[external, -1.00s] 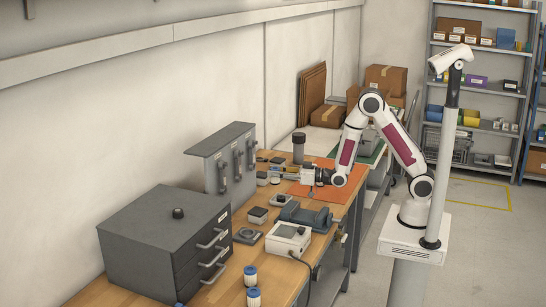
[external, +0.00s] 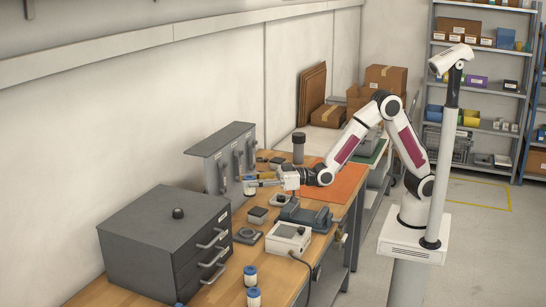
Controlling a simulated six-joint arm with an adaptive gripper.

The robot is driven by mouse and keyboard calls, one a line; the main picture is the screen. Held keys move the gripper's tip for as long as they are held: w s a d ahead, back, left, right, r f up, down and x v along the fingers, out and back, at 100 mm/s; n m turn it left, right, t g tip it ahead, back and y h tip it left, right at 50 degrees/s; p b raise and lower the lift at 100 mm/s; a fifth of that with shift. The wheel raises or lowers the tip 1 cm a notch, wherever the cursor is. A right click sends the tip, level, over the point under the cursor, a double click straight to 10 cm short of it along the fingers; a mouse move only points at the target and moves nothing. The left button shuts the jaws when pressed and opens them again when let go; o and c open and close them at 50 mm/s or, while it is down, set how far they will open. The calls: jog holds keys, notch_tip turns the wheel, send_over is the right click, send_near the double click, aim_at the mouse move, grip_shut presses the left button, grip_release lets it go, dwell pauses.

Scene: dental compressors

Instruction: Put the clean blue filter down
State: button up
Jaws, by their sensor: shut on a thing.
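My gripper (external: 258,182) reaches left over the workbench (external: 90,294), close in front of the grey upright panel. It is shut on a small cylinder (external: 249,187), pale with some blue, which I take to be the blue filter. The cylinder looks upright. The view is too small to tell whether it touches the bench, or whether it is clean. Two similar white and blue filters (external: 250,276) (external: 254,297) stand at the front of the bench, and part of another blue thing (external: 179,304) shows at the bottom edge.
A dark drawer cabinet (external: 150,245) stands left. The grey panel with handles (external: 220,158) stands behind my gripper. A small dark box (external: 257,215), a blue-grey vise-like block (external: 305,214) and a white meter (external: 288,238) stand nearby. An orange mat (external: 345,180) lies right.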

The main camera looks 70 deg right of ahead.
jog(key=s+a+r+n+g+y, duration=0.1)
jog(key=s+a+r, duration=0.1)
jog(key=a, duration=0.6)
jog(key=s+a+r+n+g+y, duration=0.1)
jog(key=a+r, duration=0.3)
jog(key=a, duration=0.4)
jog(key=shift+s+a+r, duration=0.2)
jog(key=shift+s+a, duration=0.05)
jog(key=shift+s, duration=0.65)
jog(key=shift+w, duration=0.1)
jog(key=w+f, duration=0.2)
jog(key=w, duration=1.7)
jog(key=shift+w, duration=0.25)
